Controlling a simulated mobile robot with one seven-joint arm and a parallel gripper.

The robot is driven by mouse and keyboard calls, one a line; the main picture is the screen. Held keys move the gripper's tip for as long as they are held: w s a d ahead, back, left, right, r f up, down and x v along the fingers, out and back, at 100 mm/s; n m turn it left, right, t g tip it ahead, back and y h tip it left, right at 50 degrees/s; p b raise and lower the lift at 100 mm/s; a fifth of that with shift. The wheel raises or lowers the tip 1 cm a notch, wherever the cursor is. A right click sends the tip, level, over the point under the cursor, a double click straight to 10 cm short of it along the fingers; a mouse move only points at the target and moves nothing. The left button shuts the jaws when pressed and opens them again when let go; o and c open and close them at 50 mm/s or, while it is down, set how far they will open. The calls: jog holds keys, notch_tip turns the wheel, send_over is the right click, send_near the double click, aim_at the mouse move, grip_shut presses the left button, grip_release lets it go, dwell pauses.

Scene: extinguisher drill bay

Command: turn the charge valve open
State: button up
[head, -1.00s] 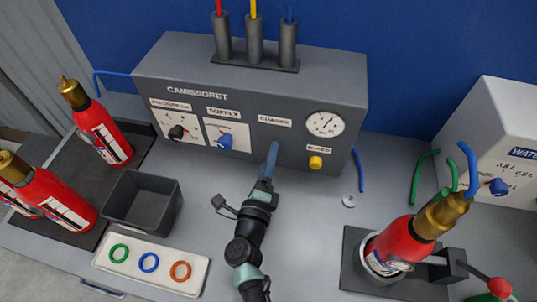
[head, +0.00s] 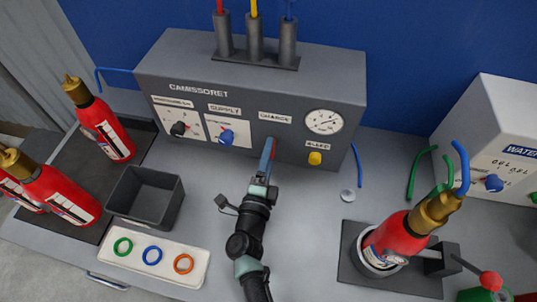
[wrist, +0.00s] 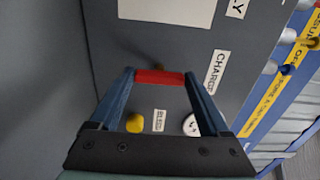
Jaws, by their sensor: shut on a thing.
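The charge valve shows as a red lever handle (wrist: 160,77) in the wrist view, below the panel's CHARGE label. My gripper (wrist: 160,79) has its two blue fingers closed on the ends of this red handle. In the head view my gripper (head: 268,150) reaches the front of the grey panel (head: 250,90) under the CHARGE label, with a sliver of the red handle (head: 273,149) showing beside the fingers. The valve's stem is mostly hidden behind the handle.
The gauge (head: 324,121) and yellow bleed knob (head: 315,158) sit right of my gripper. The blue supply knob (head: 227,137) is to its left. A grey bin (head: 146,197) and ring tray (head: 151,257) stand front left, and a red extinguisher (head: 395,238) stands front right.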

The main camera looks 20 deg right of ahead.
jog(key=shift+f, duration=0.1)
jog(key=o, duration=1.2)
jog(key=shift+s, duration=0.15)
jog(key=v, duration=1.2)
jog(key=shift+s+a, duration=0.25)
jog(key=shift+s, duration=0.05)
